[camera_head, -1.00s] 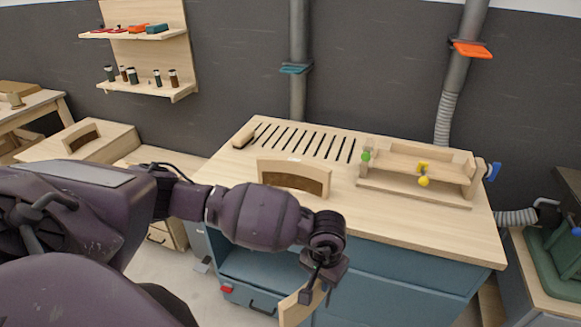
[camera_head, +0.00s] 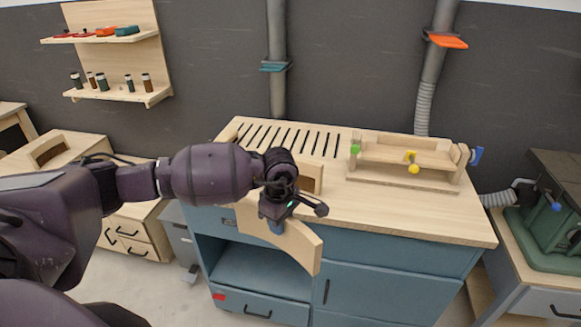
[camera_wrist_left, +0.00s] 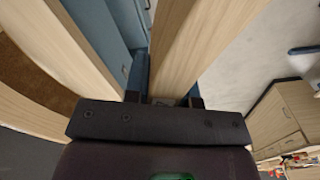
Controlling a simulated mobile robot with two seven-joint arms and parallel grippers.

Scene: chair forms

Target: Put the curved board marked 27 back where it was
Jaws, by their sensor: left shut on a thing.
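A pale wooden curved board (camera_head: 303,246) hangs in my left gripper (camera_head: 274,222), in front of the bench's front edge. The gripper is shut on its upper edge. The board is tilted, its right end lower, its concave edge facing down. In the left wrist view the board (camera_wrist_left: 195,42) runs away from between the fingers of the left gripper (camera_wrist_left: 163,98). I cannot read a number on it. A second curved board form (camera_head: 312,176) stands on the bench top, partly hidden behind my gripper. My right gripper is out of view.
The bench top (camera_head: 420,214) has slots at the back left and a wooden jig (camera_head: 405,160) with coloured knobs at the back right. Its blue cabinet has an open bay (camera_head: 250,268). Another arched wooden form (camera_head: 48,152) lies on the bench at left.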

